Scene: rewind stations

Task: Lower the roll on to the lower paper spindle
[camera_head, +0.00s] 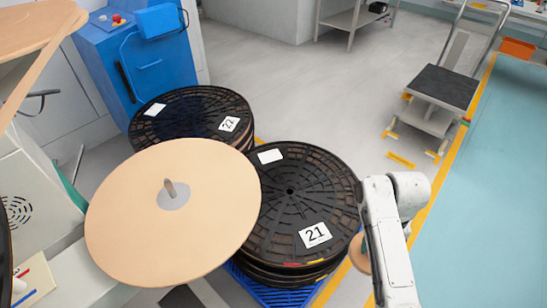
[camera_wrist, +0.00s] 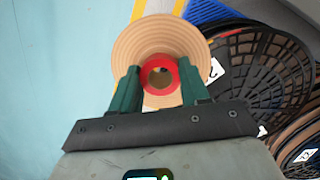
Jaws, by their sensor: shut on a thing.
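My gripper (camera_wrist: 158,70) has two green fingers shut on a tan roll (camera_wrist: 160,38) with a red core ring (camera_wrist: 158,62) around an open hole. The roll flares beyond the fingertips in the wrist view. In the head view, only a tan edge of the roll (camera_head: 358,254) shows beside my white arm, right of the reels; my fingers are hidden there. A large tan disc (camera_head: 130,225) lies at the left of the head view with a short grey spindle (camera_head: 170,188) at its centre, bare at its top. The roll is well apart from this spindle. I cannot tell whether it is the lower one.
Another tan disc (camera_head: 35,30) overhangs at upper left. A blue cabinet (camera_head: 140,60) and a trolley (camera_head: 443,88) stand behind.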

